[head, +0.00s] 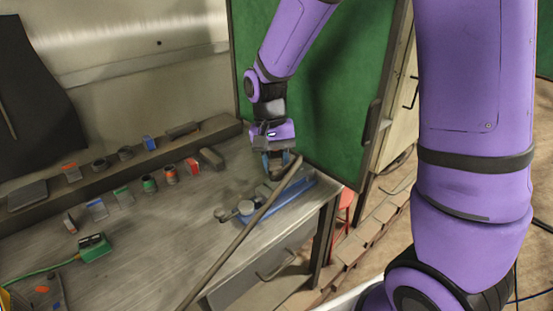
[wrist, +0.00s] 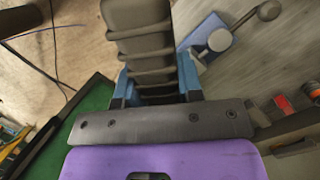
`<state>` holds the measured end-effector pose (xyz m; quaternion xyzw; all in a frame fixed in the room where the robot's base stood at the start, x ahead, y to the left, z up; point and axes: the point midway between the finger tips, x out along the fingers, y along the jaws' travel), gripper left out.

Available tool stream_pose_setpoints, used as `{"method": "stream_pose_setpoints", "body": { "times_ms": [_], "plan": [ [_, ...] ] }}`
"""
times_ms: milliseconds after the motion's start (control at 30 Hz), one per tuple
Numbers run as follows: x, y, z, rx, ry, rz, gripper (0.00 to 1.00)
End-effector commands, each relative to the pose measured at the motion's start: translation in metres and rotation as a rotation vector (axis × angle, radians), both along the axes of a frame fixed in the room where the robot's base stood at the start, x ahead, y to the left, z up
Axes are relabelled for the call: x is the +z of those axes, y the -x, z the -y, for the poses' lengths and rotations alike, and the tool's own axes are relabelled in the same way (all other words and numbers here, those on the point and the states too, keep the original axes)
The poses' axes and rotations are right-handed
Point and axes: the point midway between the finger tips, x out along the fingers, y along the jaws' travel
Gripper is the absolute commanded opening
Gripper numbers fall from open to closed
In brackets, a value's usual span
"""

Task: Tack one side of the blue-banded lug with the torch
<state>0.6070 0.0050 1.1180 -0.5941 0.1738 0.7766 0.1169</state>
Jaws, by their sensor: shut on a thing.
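My gripper (head: 277,162) is over the right end of the bench, in front of the green panel. In the wrist view its blue fingers (wrist: 155,85) are shut on the dark ribbed handle of the torch (wrist: 145,42). The torch's tip is not clear in either view. I cannot tell which is the lug. Both are well left of my gripper and apart from it.
A blue stand (head: 290,202) lies below my gripper, with round grey parts beside it. A long hose or rod crosses the bench front. Several orange- and green-banded pieces and a green clamp-like block (head: 94,249) with a cable stand left. The middle bench (head: 165,225) is mostly clear.

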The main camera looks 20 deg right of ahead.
Motion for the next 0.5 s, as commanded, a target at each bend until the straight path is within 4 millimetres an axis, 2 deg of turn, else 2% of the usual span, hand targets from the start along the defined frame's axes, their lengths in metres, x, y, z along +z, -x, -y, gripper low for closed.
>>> {"method": "stream_pose_setpoints", "body": {
  "times_ms": [500],
  "plan": [
    [-0.039, -0.009, 0.01, -0.001, 0.0, -0.001, 0.1]
  ]
}}
